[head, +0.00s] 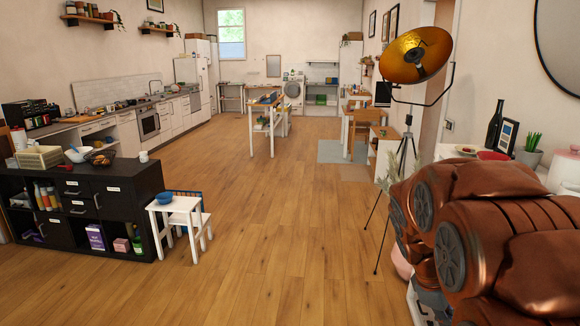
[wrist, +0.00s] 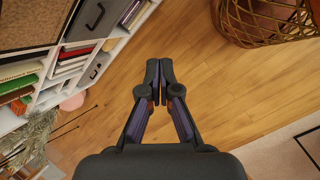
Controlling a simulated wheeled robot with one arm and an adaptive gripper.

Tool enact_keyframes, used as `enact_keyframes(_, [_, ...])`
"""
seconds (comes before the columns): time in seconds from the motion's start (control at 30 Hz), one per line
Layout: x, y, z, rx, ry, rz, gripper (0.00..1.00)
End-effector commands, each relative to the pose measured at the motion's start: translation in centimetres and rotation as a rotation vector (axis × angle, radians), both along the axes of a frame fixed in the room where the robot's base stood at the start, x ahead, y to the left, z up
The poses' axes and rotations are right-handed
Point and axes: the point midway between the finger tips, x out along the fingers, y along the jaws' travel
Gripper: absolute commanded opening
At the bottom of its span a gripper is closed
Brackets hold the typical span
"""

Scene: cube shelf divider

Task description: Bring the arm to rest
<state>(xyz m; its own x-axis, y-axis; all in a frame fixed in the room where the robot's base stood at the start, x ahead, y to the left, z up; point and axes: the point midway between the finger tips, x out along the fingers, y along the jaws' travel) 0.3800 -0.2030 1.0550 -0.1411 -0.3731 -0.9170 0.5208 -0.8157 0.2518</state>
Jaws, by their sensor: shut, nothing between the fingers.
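My gripper (wrist: 160,84) shows in the wrist view with its two dark fingers together, shut and empty. It hangs over the bare wooden floor (wrist: 215,80), touching nothing. In the head view my copper-coloured arm (head: 500,235) fills the lower right corner, and the gripper itself cannot be made out there.
In the wrist view a white shelf (wrist: 88,50) with books stands at left and a woven basket (wrist: 265,22) at upper right. A tripod lamp (head: 415,55) stands beside my arm. A black cabinet (head: 82,204) stands at left. The middle floor is clear.

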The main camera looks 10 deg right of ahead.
Motion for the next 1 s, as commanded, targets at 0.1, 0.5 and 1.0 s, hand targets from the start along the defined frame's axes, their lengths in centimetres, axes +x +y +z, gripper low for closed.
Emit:
enact_keyframes(0.1, [-2.5, 3.5, 0.2, 0.045, -0.039, -0.077, 0.00])
enact_keyframes(0.5, [-11.7, 14.1, -0.4, 0.199, -0.104, -0.355, 0.00])
enact_keyframes(1.0, [-19.0, 20.3, -1.5, 0.293, -0.091, -0.541, 0.00])
